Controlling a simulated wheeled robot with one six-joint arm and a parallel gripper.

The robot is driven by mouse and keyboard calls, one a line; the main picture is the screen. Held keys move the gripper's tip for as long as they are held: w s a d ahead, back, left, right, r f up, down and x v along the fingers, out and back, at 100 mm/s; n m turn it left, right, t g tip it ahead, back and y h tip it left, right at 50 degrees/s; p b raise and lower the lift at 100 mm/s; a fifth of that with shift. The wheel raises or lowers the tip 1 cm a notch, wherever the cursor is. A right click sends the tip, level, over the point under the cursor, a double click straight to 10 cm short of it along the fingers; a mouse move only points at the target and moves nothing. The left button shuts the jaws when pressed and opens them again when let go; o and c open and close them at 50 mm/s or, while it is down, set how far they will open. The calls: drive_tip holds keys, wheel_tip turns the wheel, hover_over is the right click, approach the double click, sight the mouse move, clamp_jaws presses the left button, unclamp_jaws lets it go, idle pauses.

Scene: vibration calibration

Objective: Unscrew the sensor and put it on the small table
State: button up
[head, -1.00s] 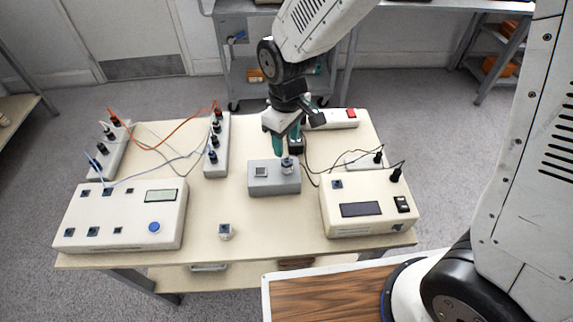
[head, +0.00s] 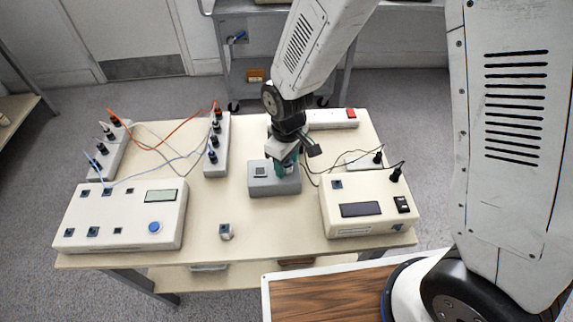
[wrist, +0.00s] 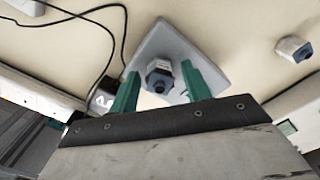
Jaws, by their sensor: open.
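The sensor (wrist: 160,76), a small metal cylinder with a dark hexagonal top, stands upright on the grey block (head: 262,185). In the wrist view, it sits between the green fingers of my gripper (wrist: 161,70), which are open on either side of it. In the head view, my gripper (head: 287,165) is lowered over the right part of the block, and its fingers hide most of the sensor. I cannot tell whether either finger touches it. The block rests on the beige table (head: 205,200).
A similar small piece (head: 226,232) stands alone near the table's front edge. A cream box with a display (head: 365,210) is right of the block, with black cables behind. Another cream instrument (head: 125,215) is at left. Bare tabletop lies left of the block.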

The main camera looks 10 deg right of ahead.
drive_tip(key=c, duration=0.9)
drive_tip(key=shift+n, duration=2)
drive_tip(key=shift+c, duration=0.2)
drive_tip(key=shift+n, duration=0.3)
drive_tip(key=n, duration=0.3)
drive_tip(key=shift+n, duration=0.3)
drive_tip(key=shift+n, duration=1.9)
